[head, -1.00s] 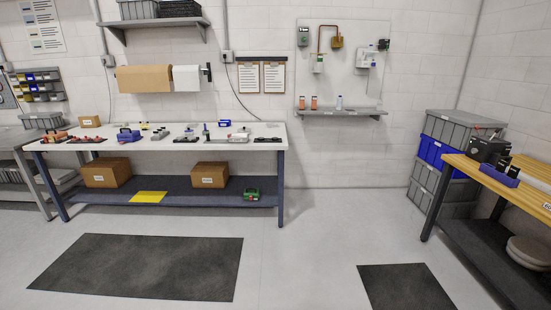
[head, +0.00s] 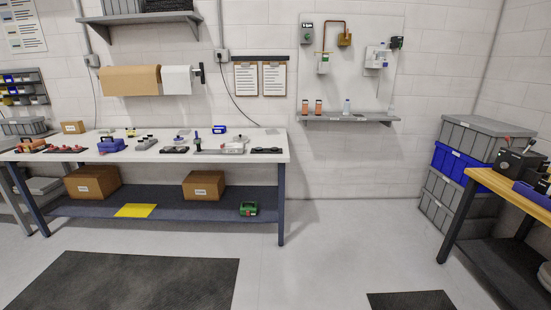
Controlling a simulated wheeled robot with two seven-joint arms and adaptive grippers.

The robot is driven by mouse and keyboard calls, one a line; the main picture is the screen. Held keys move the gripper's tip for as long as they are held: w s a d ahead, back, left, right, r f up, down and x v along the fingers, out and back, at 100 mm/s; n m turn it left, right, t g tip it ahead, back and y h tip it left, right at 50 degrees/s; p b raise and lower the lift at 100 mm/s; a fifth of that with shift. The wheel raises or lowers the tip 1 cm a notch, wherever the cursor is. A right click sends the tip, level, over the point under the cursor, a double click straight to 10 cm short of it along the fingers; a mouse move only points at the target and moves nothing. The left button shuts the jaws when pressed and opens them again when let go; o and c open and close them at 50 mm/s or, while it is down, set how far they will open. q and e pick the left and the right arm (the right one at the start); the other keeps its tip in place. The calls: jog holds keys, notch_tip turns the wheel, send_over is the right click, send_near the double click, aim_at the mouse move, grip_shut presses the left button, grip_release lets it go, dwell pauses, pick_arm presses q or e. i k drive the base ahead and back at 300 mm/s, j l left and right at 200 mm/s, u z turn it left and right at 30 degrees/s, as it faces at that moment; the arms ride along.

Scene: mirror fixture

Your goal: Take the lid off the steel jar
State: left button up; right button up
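I cannot single out a steel jar or its lid with certainty at this distance. A small pale, rounded object (head: 238,138) stands toward the right of the white-topped workbench (head: 80,153); it is too small to tell whether it is the jar. Neither of my grippers shows in the head view.
Several small tools and fixtures lie along the workbench. Stacked crates (head: 462,174) and a wood-topped table (head: 508,187) stand at the right. Open floor (head: 320,245) lies ahead, with dark mats (head: 130,280).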

aim_at(240, 137)
jog(key=i, duration=0.8)
jog(key=i+u, duration=0.2)
jog(key=i, duration=0.2)
jog(key=i+l+u, duration=0.2)
jog(key=i, duration=0.2)
jog(key=i+l+u, duration=0.2)
jog(key=i, duration=0.15)
jog(key=j, duration=0.1)
